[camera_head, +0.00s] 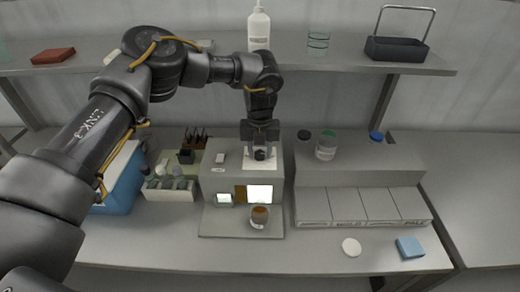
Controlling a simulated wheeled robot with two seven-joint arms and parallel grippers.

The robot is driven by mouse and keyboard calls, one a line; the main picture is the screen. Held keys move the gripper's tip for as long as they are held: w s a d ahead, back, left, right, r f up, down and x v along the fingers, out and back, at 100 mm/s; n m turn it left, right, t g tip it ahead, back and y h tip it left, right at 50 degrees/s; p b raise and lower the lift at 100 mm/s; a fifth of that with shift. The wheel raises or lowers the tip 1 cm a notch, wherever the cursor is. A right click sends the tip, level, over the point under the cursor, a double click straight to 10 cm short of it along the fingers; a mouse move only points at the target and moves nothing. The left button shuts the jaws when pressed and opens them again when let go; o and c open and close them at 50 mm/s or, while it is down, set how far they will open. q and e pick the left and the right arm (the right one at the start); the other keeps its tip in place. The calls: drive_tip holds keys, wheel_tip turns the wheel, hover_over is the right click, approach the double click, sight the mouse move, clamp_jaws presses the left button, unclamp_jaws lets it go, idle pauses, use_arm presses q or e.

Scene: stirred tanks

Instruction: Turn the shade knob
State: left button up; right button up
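A grey box-shaped device (215,183) stands on the bench near the middle, with two lit windows (260,194) and a brown panel in its front. A dark round knob (260,155) sits on a pale patch on its top. My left gripper (261,152) reaches down from above and its fingertips are right at the knob. The fingers are small and dark here, so I cannot tell whether they touch or grip it. A small jar with brown contents (259,216) stands on the device's front ledge. My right gripper is out of view.
To the left are a blue box (122,186), a rack of vials (171,188) and a dark tool holder. To the right, a grey stepped stand (340,177) bears jars. A shelf with a bottle (259,30) runs behind.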

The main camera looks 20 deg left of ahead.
use_arm(q)
drive_tip(key=c, duration=0.7)
drive_tip(key=shift+o, duration=0.2)
drive_tip(key=shift+m, duration=0.3)
drive_tip(key=m, duration=0.2)
drive_tip(key=shift+m, duration=0.4)
drive_tip(key=m, duration=0.4)
drive_tip(key=shift+w+r+m, duration=0.1)
drive_tip(key=shift+m, duration=0.2)
drive_tip(key=o, duration=1)
drive_tip(key=shift+c, duration=0.2)
